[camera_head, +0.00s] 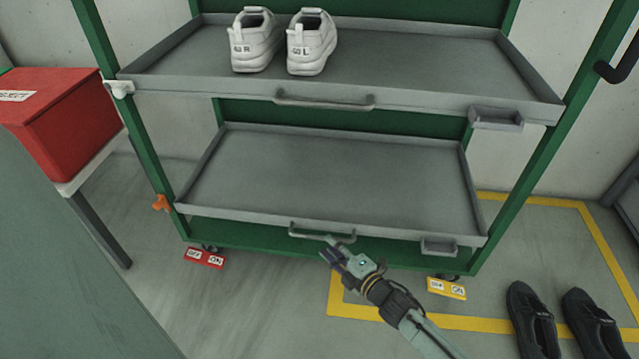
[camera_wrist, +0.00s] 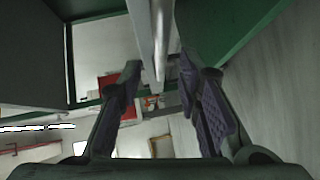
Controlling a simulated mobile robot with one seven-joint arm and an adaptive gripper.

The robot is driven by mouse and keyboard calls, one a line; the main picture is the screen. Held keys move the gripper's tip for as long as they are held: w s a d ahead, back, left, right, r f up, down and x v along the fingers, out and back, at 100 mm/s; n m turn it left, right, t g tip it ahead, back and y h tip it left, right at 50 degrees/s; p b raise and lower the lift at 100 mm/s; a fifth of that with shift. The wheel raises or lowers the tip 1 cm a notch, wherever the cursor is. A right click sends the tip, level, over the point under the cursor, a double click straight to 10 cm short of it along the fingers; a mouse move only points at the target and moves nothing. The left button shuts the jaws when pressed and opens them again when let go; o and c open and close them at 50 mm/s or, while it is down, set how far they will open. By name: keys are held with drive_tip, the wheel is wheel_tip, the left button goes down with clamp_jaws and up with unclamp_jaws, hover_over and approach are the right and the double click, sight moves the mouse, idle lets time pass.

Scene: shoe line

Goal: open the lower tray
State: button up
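The lower tray (camera_head: 330,165) is a grey, empty, shallow tray in a green rack, with its front edge level with the front posts. Its bar handle (camera_head: 322,235) is at the middle of the front edge. My gripper (camera_head: 333,250) is at the handle's right part, coming from the lower right. In the wrist view my gripper (camera_wrist: 160,82) has its two dark fingers apart, with a grey bar (camera_wrist: 152,40) between them. I cannot tell whether the fingers touch it. An orange catch (camera_head: 161,203) sits on the left post beside the lower tray.
The upper tray (camera_head: 420,75) holds white shoes (camera_head: 255,42) and has a white catch (camera_head: 120,88). Red (camera_head: 205,258) and yellow (camera_head: 447,288) pedals lie below. A red box (camera_head: 60,115) stands left. Black shoes (camera_head: 535,325) are on the floor at right.

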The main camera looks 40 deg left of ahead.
sight(320, 238)
drive_tip(key=x, duration=0.5)
drive_tip(key=shift+a+f+b, duration=0.1)
drive_tip(key=shift+a+b, duration=0.2)
drive_tip(key=shift+a, duration=0.05)
drive_tip(key=shift+c, duration=0.3)
clamp_jaws()
